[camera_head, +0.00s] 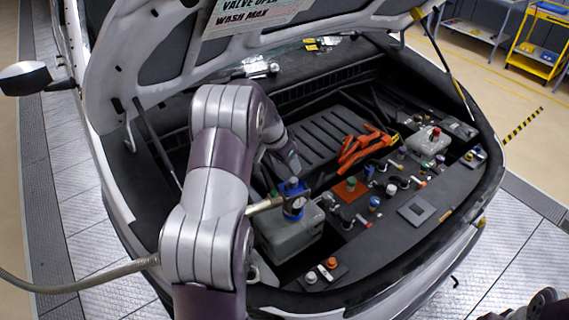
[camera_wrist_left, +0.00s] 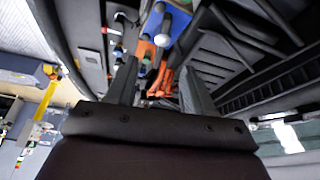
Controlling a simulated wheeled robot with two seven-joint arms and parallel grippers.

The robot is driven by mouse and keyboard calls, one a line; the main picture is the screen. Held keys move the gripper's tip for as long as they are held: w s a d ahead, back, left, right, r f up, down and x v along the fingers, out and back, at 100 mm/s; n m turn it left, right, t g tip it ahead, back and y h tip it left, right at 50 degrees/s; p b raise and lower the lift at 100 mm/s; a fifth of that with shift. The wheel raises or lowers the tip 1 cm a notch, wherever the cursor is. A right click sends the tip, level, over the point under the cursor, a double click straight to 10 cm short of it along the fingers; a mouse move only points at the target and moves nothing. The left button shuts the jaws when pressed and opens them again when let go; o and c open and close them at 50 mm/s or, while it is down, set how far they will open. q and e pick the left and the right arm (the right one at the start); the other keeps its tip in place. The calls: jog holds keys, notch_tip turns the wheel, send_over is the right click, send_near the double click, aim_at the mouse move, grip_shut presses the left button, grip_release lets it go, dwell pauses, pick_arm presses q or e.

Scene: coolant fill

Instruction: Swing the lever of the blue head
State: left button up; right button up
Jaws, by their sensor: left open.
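The blue head (camera_head: 293,188) sits on top of the grey tank (camera_head: 290,238) in the engine bay, with a blue ring below it. A tan nozzle (camera_head: 264,205) joins its left side. My left gripper (camera_head: 290,165) is just behind the head, partly hidden by my arm. In the wrist view its fingers (camera_wrist_left: 160,88) are apart, with nothing held between them.
A red-orange clamp-like part (camera_head: 362,148) lies right of my left gripper. Several small caps and knobs cover the dark panel at right. The raised hood (camera_head: 150,60) hangs above my arm. A hose (camera_head: 80,285) runs in from the left. A yellow cart (camera_head: 540,45) stands far off.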

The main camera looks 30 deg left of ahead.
pick_arm(q)
jog(key=shift+b+v, duration=0.3)
jog(key=shift+v, duration=1.45)
